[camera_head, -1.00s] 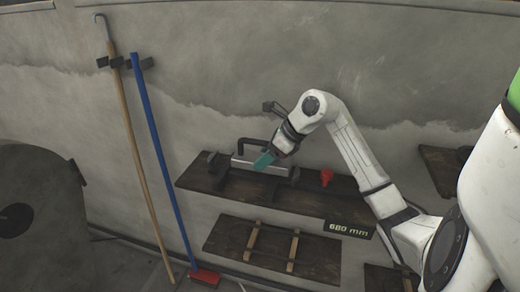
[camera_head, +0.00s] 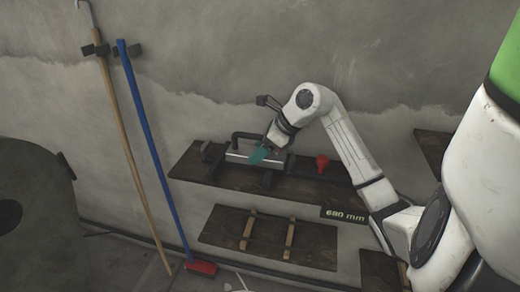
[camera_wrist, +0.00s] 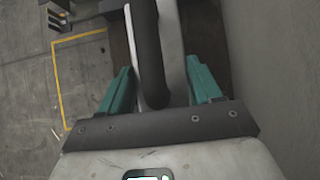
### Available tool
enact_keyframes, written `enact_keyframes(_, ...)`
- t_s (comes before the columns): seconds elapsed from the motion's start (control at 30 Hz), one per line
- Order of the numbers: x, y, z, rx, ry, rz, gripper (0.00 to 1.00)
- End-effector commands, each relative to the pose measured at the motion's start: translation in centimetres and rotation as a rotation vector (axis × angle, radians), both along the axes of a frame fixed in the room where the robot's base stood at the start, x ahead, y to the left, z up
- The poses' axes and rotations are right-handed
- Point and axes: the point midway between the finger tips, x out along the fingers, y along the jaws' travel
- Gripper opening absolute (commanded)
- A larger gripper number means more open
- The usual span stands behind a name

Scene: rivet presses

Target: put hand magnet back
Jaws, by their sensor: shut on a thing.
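The hand magnet (camera_head: 240,158) is a pale metal bar with a black loop handle. In the head view it is at the left part of the upper wall shelf (camera_head: 300,187), by dark holder blocks (camera_head: 210,153). I cannot tell whether it rests on them. My gripper (camera_head: 259,155) reaches it from the right, teal fingers pointing down. In the wrist view the magnet's black handle (camera_wrist: 148,50) and pale bar lie between the two teal fingers of my gripper (camera_wrist: 159,66), which is shut on the magnet. The exact contact is partly hidden.
A red object (camera_head: 322,163) stands on the same shelf, right of the magnet. A lower shelf (camera_head: 220,224) with two wooden strips hangs below. A wooden pole (camera_head: 130,150) and a blue broom (camera_head: 150,140) hang at left. The grey wall is close behind the shelf.

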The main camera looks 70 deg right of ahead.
Motion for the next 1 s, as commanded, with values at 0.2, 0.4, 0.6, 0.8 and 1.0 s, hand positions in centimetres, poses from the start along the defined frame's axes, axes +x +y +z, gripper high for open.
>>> enact_keyframes(0.2,0.01,-0.01,-0.31,-0.001,-0.002,0.000,0.02)
enact_keyframes(0.4,0.01,-0.01,-0.59,-0.001,-0.002,0.000,0.02)
enact_keyframes(0.6,0.01,-0.01,-0.74,-0.001,-0.002,0.000,0.66)
enact_keyframes(0.8,0.01,0.00,-0.76,-0.001,-0.001,0.000,0.85)
enact_keyframes(1.0,0.01,0.00,-0.79,0.000,0.000,0.000,0.93)
